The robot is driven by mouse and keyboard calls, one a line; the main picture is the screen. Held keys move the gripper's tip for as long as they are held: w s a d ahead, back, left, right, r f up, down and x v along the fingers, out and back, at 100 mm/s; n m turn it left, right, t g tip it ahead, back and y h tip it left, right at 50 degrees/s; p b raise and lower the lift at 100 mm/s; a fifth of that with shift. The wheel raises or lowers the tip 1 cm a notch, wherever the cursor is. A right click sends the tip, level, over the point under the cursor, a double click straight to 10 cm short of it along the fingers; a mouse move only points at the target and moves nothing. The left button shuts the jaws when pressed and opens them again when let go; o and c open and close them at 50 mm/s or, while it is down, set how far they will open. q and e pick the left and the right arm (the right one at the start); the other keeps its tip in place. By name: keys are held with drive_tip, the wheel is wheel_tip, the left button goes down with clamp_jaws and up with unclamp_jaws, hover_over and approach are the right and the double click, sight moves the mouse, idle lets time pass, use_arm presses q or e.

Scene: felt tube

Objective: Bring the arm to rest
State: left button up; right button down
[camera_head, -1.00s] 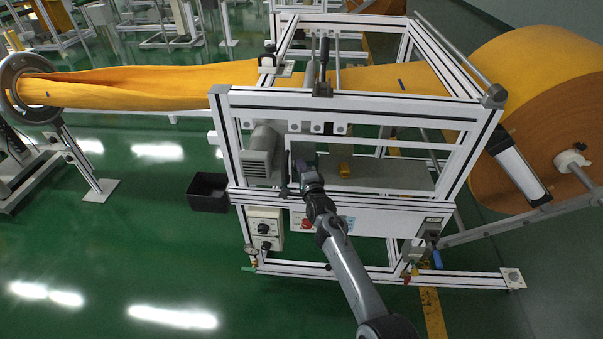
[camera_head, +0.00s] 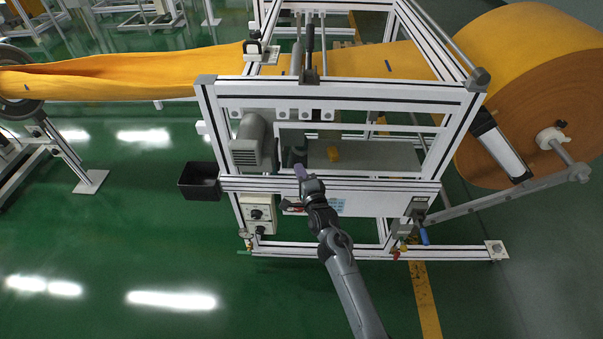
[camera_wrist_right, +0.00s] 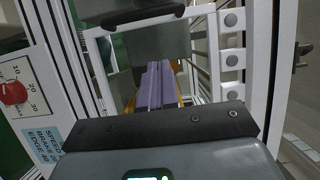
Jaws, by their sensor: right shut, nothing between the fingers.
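My right arm (camera_head: 345,268) reaches up from the bottom of the head view to the front of the white-framed machine (camera_head: 335,89). My right gripper (camera_head: 300,170) is at the machine's front rail, below the motor and opening. Its purple fingers are shut with nothing between them. In the right wrist view the closed purple fingers (camera_wrist_right: 156,86) show in the middle, with frame parts behind them. My left gripper is not in view.
A yellow felt tube (camera_head: 150,78) runs across the back from a large roll (camera_head: 535,100). A grey motor (camera_head: 250,145) and control box (camera_head: 258,213) are left of the gripper. A black bin (camera_head: 199,182) stands further left. The green floor in front is largely clear.

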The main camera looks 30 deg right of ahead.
drive_tip(key=s+f+n+g+y, duration=0.1)
drive_tip(key=s+f+n+g, duration=0.1)
drive_tip(key=s+f, duration=0.55)
drive_tip(key=s+f+n+g+y, duration=0.1)
drive_tip(key=s+f+n, duration=0.3)
drive_tip(key=s, duration=0.7)
drive_tip(key=s+a+r+n+g+y, duration=0.1)
drive_tip(key=s+a+r+n+g, duration=0.15)
drive_tip(key=s+n+g, duration=0.4)
drive_tip(key=s+a+r+n+g, duration=0.1)
drive_tip(key=s+a+n, duration=0.3)
drive_tip(key=s, duration=0.5)
drive_tip(key=s+a+r+n+g+y, duration=0.1)
drive_tip(key=s+a+r+n+g, duration=0.15)
drive_tip(key=s+n, duration=0.35)
use_arm(q)
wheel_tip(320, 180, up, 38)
drive_tip(key=p, duration=3.7)
drive_tip(key=shift+p, duration=0.4)
use_arm(e)
wheel_tip(320, 180, up, 37)
drive_tip(key=s+g, duration=0.1)
drive_tip(key=s, duration=0.1)
drive_tip(key=shift+a, duration=0.35)
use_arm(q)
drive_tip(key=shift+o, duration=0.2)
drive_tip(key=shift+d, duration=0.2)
use_arm(e)
drive_tip(key=shift+f, duration=0.1)
